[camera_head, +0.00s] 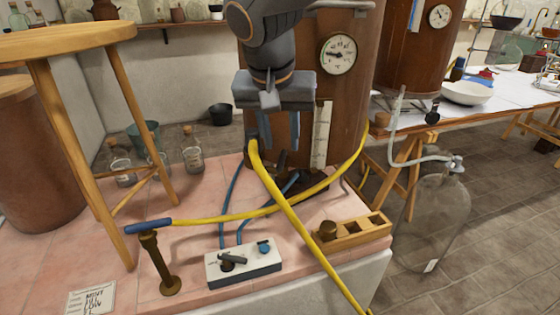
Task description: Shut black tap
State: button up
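A white box (243,264) lies on the pink tiled top. A black tap (232,259) with a lever handle is on its left part, and a blue tap (264,247) is on its right part. The black lever appears to lie across the box, but I cannot tell whether it is open or shut. My gripper (280,145) hangs above and behind the box, in front of the copper vessel (345,95). Its two fingers point down and stand apart, with nothing seen between them. The gripper is well clear of the black tap.
Yellow hoses (300,220) cross just behind and to the right of the box. Blue hoses (228,205) run behind it. A brass post with a blue handle (158,260) stands left. A wooden rack (350,235) is right. A wooden stool (65,40) stands far left.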

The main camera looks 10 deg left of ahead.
aim_at(280, 163)
jog(key=x, duration=0.5)
jog(key=a+x, duration=0.1)
jog(key=x, duration=0.1)
jog(key=shift+w+f, duration=0.1)
jog(key=shift+f, duration=0.1)
grip_shut()
